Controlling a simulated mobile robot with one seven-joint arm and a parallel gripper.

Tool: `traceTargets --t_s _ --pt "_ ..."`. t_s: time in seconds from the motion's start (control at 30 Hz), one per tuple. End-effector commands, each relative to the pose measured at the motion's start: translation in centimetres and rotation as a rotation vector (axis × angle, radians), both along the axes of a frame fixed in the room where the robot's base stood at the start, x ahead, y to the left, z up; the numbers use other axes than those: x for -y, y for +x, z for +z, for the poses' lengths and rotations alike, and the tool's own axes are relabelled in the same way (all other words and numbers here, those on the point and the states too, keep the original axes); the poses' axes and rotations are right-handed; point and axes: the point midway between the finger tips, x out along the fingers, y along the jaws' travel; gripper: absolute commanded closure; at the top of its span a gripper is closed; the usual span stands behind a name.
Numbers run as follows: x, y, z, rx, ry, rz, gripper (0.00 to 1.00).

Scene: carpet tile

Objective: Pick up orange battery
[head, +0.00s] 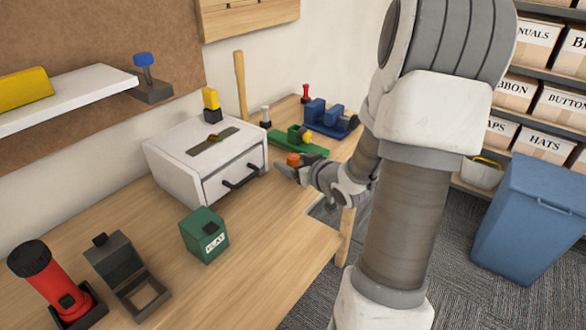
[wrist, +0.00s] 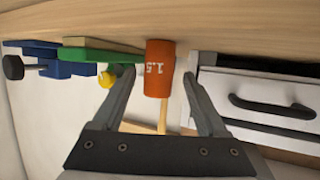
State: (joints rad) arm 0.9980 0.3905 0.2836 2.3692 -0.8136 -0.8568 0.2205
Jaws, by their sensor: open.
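The orange battery (head: 293,159) is a short cylinder near the right edge of the wooden workbench, beside the white drawer box. In the wrist view the battery (wrist: 158,72) is marked "1.5" and appears between my two fingers. A gap shows on each side of it. My gripper (head: 286,171) is open and close to the battery in the head view, partly hiding its lower part. The wrist view shows both fingers (wrist: 160,90) spread apart. I cannot tell whether the battery is fully within finger reach.
The white drawer box (head: 205,165) with a black handle stands left of my gripper. A green tool (head: 300,143) and a blue vise (head: 328,118) are behind. A green box (head: 204,235) and red flashlight (head: 48,278) stand nearer. The bench front (head: 280,235) is clear.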

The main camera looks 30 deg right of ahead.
Motion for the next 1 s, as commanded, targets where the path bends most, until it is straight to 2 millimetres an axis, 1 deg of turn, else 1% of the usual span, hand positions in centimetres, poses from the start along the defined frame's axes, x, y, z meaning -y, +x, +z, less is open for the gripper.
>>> traceTargets --t_s 0.03,0.1,0.2,0.3,0.5,0.57,0.6,0.67,0.7,0.77,0.8,0.93,1.0 --pt "0.2 0.9 -0.6 0.002 0.000 0.001 0.24" --pt "0.3 1.9 -0.9 0.002 0.001 0.002 0.24" --pt "0.4 2.9 -1.2 0.000 0.000 0.000 0.24" --pt "0.4 3.4 -1.3 0.000 0.000 0.000 0.24" --pt "0.4 3.4 -1.2 0.000 0.000 -0.001 0.24" --pt "0.4 3.4 -1.2 0.000 0.000 -0.001 0.33" --pt "0.4 3.4 -1.2 0.000 0.000 -0.001 0.41" --pt "0.4 3.4 -1.2 0.000 0.000 -0.001 0.51" --pt "0.4 3.4 -1.2 0.000 0.000 -0.001 0.59" --pt "0.4 3.4 -1.2 0.000 0.000 -0.001 0.69" --pt "0.4 3.4 -1.2 0.000 0.000 -0.001 0.77" --pt "0.4 3.4 -1.2 0.000 0.000 -0.001 1.00" --pt "0.4 3.4 -1.2 0.000 0.000 -0.001 1.00"
